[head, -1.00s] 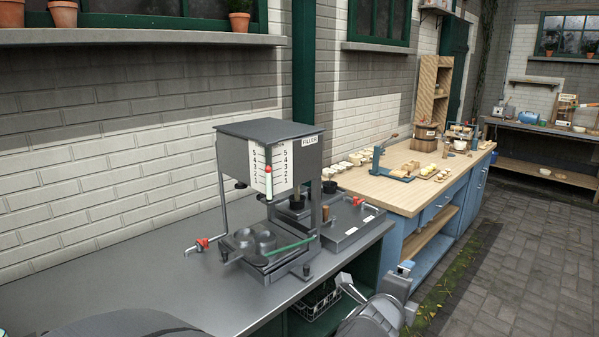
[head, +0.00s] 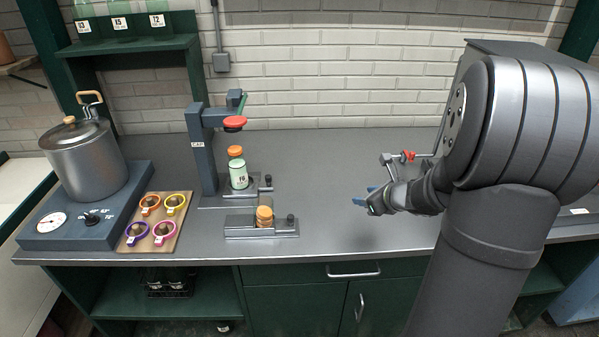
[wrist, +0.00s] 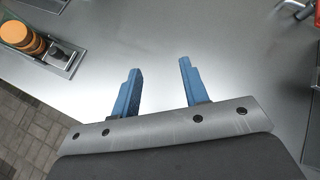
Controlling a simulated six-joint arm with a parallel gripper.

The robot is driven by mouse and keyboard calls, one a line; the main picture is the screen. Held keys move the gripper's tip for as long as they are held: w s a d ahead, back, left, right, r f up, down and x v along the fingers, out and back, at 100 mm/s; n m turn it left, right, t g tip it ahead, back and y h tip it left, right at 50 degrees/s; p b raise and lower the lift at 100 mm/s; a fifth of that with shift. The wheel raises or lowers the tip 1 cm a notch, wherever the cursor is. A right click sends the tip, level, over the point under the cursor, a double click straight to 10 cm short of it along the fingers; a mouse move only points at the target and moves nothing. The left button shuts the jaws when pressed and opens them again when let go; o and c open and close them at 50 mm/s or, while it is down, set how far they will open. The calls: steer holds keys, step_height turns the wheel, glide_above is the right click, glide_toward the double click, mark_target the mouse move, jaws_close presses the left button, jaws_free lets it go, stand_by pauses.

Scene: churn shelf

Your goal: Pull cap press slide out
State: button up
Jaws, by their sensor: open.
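The cap press (head: 203,150) is a dark upright post with an arm and a red round press head (head: 235,122). Below the head, a pale green bottle (head: 239,175) with an orange cap (head: 235,151) stands upright on the press slide (head: 250,189). A small dark knob (head: 268,180) stands at the slide's right end. The bottle appears roughly under the press head. My gripper (head: 363,198) is open and empty, above the counter to the right of the press. In the wrist view its blue fingers (wrist: 159,68) are apart with only bare counter between them.
A low fixture in front of the press holds a stack of orange caps (head: 264,216), also in the wrist view (wrist: 15,34). A pot (head: 85,160) and a tray of coloured rings (head: 141,247) stand left. Counter between press and gripper is clear.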

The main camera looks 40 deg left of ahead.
mark_target(269, 176)
steer(key=s+a+n+g+y, duration=0.1)
steer(key=s+a+g+y, duration=0.45)
steer(key=a, duration=0.95)
steer(key=shift+t+h, duration=0.85)
steer(key=shift+h, duration=0.1)
steer(key=x, duration=0.5)
steer(key=s+x, duration=0.1)
steer(key=x, duration=1)
steer(key=shift+s+a+r, duration=0.15)
steer(key=shift+a+r, duration=0.15)
steer(key=shift+a, duration=0.05)
jaws_close()
